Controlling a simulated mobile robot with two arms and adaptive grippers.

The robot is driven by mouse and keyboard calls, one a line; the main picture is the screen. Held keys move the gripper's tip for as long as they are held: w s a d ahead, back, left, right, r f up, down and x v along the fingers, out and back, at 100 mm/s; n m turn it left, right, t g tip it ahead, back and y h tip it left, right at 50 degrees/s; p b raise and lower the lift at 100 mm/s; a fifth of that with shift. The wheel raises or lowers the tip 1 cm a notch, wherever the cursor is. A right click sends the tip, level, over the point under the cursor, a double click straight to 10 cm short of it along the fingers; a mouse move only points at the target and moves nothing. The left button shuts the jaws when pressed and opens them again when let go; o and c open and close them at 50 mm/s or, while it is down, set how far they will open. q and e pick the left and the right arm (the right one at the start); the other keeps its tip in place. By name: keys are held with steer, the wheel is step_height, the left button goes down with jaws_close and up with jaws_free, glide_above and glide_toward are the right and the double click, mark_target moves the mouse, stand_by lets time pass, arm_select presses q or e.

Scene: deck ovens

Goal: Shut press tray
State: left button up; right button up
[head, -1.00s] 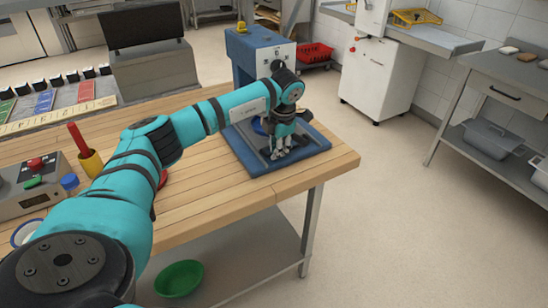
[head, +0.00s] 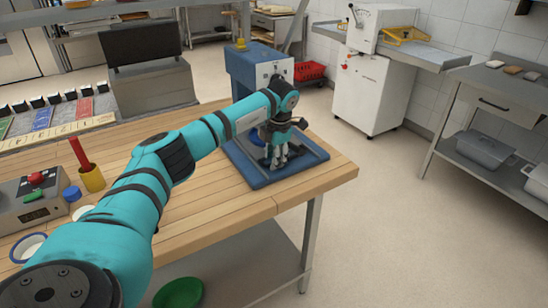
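The blue press (head: 247,68) stands at the table's back edge, with a pale front panel. Its blue tray (head: 310,164) lies out in front of it on the wooden table, near the right end. My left gripper (head: 276,166) points down over the tray, fingers low near its floor. Whether the fingers touch the tray is unclear. The arm and gripper hide part of the tray and of the press front. A small blue round part shows behind the gripper, mostly hidden. The finger gap is too small to judge. My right gripper is not in view.
On the wooden table (head: 215,205) stand a control box (head: 30,200) and a yellow cup (head: 92,180) with a red-handled tool at left. Bare wood lies in front of the tray. A red basket (head: 309,72) and a white machine (head: 375,90) stand beyond.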

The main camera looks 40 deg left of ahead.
arm_select(q)
steer(key=shift+d+r, duration=0.15)
steer(key=shift+r, duration=0.1)
step_height(320, 180, up, 11)
steer(key=d, duration=0.2)
steer(key=shift+s+r, duration=0.15)
steer(key=shift+s, duration=0.3)
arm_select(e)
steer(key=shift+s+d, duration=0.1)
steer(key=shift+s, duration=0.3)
